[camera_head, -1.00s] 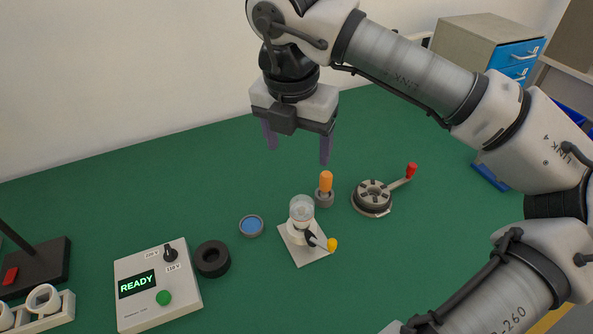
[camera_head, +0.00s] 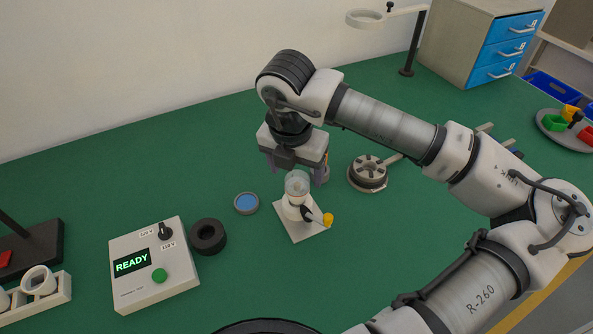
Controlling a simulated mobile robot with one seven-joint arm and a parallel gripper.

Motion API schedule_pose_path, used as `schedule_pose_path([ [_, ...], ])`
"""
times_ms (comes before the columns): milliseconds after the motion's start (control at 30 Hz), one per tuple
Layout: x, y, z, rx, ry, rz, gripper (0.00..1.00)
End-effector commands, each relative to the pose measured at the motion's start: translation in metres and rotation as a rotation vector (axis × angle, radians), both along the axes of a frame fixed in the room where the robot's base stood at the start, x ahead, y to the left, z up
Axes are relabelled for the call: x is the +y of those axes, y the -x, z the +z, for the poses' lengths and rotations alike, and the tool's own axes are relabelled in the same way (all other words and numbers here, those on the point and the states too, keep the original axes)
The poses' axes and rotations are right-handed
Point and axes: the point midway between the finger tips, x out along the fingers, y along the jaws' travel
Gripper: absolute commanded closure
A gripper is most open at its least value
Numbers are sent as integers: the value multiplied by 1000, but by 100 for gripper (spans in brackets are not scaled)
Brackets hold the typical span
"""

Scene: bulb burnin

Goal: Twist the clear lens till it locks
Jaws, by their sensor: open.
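The clear lens (camera_head: 297,182) is a see-through round cap on top of a white fixture with a square base plate (camera_head: 302,232). A dark lever with a yellow knob (camera_head: 327,219) sticks out from the fixture to the front right. My gripper (camera_head: 297,178) points down just above and around the lens in this view, with its fingers apart. The lens hides part of the space between the fingers. I cannot tell whether a finger touches the lens.
A control box (camera_head: 155,264) reading READY, a black ring (camera_head: 208,236) and a blue-topped disc (camera_head: 246,203) lie to the left. A drawer cabinet (camera_head: 475,42) stands at the back.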

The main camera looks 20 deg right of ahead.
Motion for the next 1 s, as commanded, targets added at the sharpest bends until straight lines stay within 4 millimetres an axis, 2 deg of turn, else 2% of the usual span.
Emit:
schedule_pose_path([
  [200, -2, -2, -20, 1, -1, -1, 28],
  [533, -2, -3, -24, 1, 1, 0, 28],
  [900, -2, -3, -23, 1, 1, 0, 75],
  [1000, -2, -3, -23, 1, 1, 0, 75],
])
